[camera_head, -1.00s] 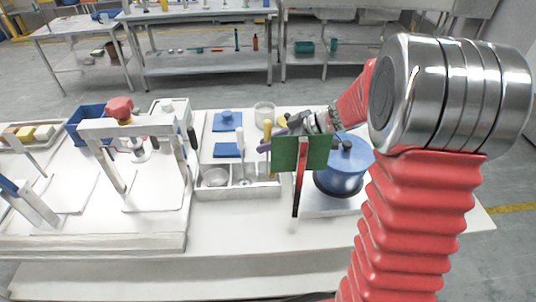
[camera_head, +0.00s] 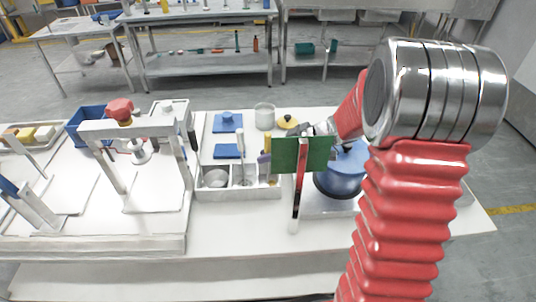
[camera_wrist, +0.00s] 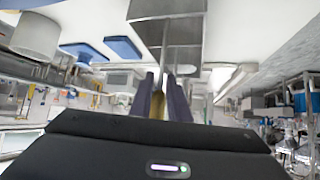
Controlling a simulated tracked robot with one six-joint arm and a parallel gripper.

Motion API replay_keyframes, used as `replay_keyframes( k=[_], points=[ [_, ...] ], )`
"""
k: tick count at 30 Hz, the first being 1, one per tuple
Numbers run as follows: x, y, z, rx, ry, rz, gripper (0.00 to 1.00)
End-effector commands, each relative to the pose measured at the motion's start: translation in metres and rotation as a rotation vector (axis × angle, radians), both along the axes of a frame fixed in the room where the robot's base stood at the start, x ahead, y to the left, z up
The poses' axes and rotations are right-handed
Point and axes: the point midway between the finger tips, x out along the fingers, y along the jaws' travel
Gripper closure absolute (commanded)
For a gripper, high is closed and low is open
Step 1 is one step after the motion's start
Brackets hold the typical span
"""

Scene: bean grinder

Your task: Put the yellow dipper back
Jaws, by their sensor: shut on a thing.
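The yellow dipper (camera_head: 267,144) is at the right compartment of the grey divided tray (camera_head: 235,194), with its yellow handle upright. A yellow part also shows low in that compartment. My gripper is largely hidden behind a green panel in the head view; a bit of its purple fingers (camera_head: 262,157) shows beside the handle. In the wrist view, the two purple fingers of my gripper (camera_wrist: 160,100) are closed on the yellow handle (camera_wrist: 157,106). The metal tray (camera_wrist: 165,32) lies straight ahead there. Whether the dipper touches the tray floor is hidden.
The green panel (camera_head: 300,153) on a red and white post stands in front of my gripper. A blue pot (camera_head: 340,172) is close on the right. A yellow lid with a black knob (camera_head: 287,122) and a white cup (camera_head: 264,115) stand behind. A press frame (camera_head: 125,128) is left.

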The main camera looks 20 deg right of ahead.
Motion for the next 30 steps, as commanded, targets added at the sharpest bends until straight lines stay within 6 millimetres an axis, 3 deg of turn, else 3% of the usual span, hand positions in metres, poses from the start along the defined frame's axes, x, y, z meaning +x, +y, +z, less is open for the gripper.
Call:
replay_keyframes(
  k=[1,2,9,20,30],
  points=[
    [0.000,0.000,-0.002,0.001,0.001,0.000,1.00],
    [0.000,0.000,-0.002,0.001,0.001,0.000,0.83],
    [0.000,0.000,-0.001,0.000,0.000,0.000,0.66],
    [0.000,-0.001,0.002,0.000,-0.001,-0.001,0.65],
    [-0.019,-0.031,0.029,0.000,-0.003,-0.003,0.65]
  ],
)
